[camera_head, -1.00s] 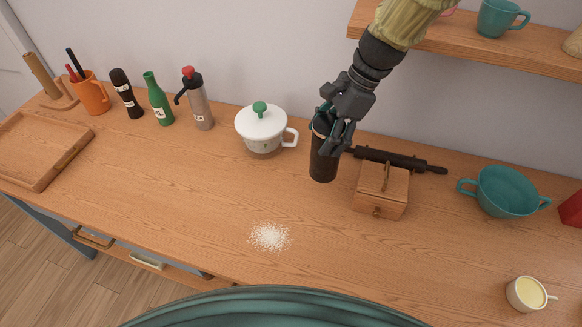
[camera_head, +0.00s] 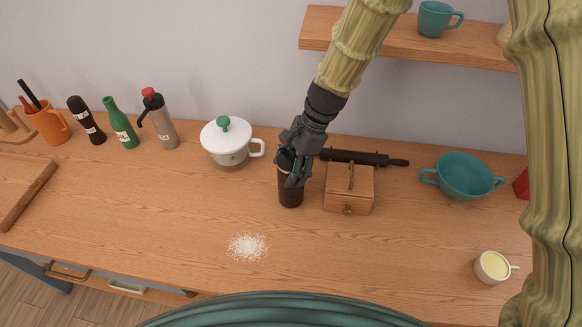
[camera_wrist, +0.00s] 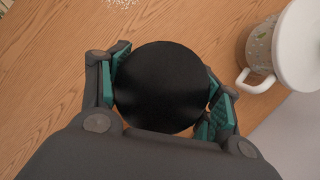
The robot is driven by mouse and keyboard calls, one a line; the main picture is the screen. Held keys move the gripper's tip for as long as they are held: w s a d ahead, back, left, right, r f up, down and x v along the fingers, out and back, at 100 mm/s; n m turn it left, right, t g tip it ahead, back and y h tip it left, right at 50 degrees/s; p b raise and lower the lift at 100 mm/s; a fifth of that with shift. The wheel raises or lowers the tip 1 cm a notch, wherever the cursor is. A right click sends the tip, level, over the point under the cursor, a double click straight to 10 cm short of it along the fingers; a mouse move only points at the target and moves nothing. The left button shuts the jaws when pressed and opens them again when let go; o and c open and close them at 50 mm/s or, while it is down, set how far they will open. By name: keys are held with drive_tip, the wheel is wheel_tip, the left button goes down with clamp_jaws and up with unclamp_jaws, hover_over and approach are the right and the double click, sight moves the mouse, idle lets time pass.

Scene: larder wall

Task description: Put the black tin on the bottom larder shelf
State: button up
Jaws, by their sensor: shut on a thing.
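The black tin (camera_head: 291,194) is a dark upright cylinder over the wooden counter, just left of a small wooden box. My gripper (camera_head: 293,163) is shut around its upper part from above. In the wrist view the tin's round black top (camera_wrist: 162,86) sits between the teal finger pads of my gripper (camera_wrist: 165,92). I cannot tell whether the tin's base touches the counter. A wooden wall shelf (camera_head: 390,45) runs along the upper right, with a teal mug (camera_head: 437,18) on it. I cannot tell whether it is the bottom larder shelf.
The wooden box (camera_head: 348,189) and a dark rolling pin (camera_head: 365,158) are close right of the tin. A white lidded pot (camera_head: 228,146) is to its left. A teal two-handled bowl (camera_head: 464,177) and cream cup (camera_head: 492,268) stand farther right. White powder (camera_head: 247,247) lies in front.

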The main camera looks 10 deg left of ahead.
drive_tip(key=shift+s+f, duration=0.1)
drive_tip(key=shift+f, duration=0.4)
drive_tip(key=o, duration=1.7)
